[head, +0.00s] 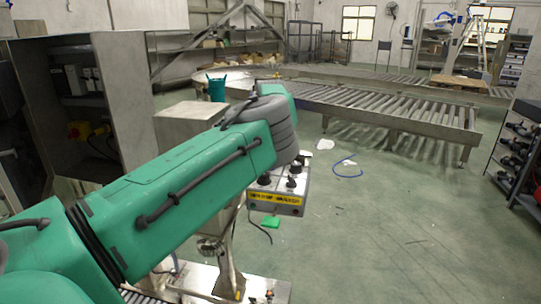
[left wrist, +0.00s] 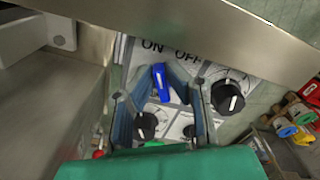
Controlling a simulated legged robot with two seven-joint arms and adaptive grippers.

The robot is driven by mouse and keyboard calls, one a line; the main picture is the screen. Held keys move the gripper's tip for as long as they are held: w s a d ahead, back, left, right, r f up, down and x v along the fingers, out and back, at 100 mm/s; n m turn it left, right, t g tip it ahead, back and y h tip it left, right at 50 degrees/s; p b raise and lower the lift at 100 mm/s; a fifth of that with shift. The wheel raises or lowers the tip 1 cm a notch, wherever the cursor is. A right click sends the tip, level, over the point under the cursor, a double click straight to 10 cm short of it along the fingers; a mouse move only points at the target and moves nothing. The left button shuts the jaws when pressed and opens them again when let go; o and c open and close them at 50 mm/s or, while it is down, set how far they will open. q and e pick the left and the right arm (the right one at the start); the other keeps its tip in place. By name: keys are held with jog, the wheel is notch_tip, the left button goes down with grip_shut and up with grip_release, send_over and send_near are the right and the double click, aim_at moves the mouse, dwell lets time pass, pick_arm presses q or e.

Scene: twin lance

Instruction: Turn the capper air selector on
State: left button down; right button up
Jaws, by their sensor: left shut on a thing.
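A control panel with a yellow label (head: 275,197) stands past the end of my left arm in the head view. In the left wrist view, a blue selector (left wrist: 160,83) sits below the printed words ON and OFF. Its top leans slightly left, towards ON. My left gripper (left wrist: 161,88) has a finger on each side of the blue selector and is shut on it. In the head view the forearm hides the gripper and the selector. My right gripper is not in view.
Black knobs (left wrist: 228,95) and (left wrist: 147,125) sit on the panel near the fingers. A metal bar (left wrist: 210,35) crosses above the panel. A roller conveyor (head: 390,105) stands behind, with open green floor in front of it.

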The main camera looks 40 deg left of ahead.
pick_arm(q)
jog(key=shift+s+d+f, duration=0.1)
jog(key=shift+d+f, duration=0.15)
jog(key=shift+f, duration=0.1)
jog(key=c, duration=1.6)
grip_release()
jog(key=r, duration=1.2)
jog(key=shift+w+r, duration=0.1)
jog(key=shift+w, duration=0.1)
